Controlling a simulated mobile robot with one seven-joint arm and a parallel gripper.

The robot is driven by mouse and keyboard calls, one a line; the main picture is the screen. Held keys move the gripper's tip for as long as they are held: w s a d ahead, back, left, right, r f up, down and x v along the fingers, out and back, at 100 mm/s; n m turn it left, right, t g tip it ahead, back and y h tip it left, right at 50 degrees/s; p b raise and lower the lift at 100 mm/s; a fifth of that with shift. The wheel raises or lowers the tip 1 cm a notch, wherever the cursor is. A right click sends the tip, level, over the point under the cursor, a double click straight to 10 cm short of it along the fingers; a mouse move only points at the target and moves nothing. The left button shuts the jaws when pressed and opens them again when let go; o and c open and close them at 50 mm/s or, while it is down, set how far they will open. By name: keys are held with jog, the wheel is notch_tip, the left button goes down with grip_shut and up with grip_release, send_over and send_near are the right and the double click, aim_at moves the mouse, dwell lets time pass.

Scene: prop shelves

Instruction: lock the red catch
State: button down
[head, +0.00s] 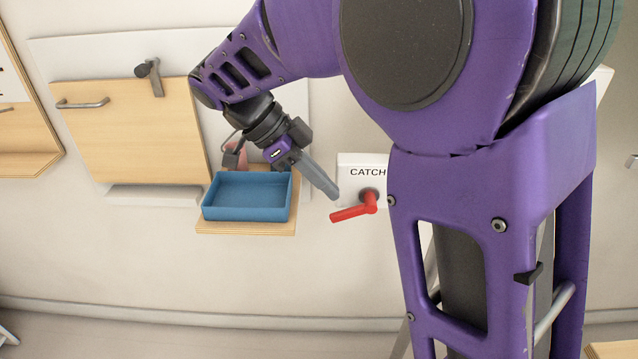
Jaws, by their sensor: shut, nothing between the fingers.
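The red catch (352,211) is a lever on a white plate (350,164) marked CATCH, on the wall at the middle of the head view. Its handle points left and slightly down from a pivot at its right end. My gripper (333,194) is shut and empty. Its fingertips are just up and left of the red handle, in front of the plate's left edge in the picture. I cannot tell whether they touch the handle. My arm hides the right part of the plate.
A blue tray (245,214) stands on a small wooden shelf (246,228) left of the catch. A pinkish object (235,156) is behind the tray, partly hidden. A wooden door panel (130,130) with a handle and a dark latch (150,72) is further left. The wall below is clear.

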jog(key=a+r+p, duration=0.1)
jog(key=a+r, duration=0.3)
jog(key=a, duration=0.5)
jog(key=shift+w+a+r, duration=0.2)
jog(key=shift+a, duration=0.15)
jog(key=shift+w, duration=0.1)
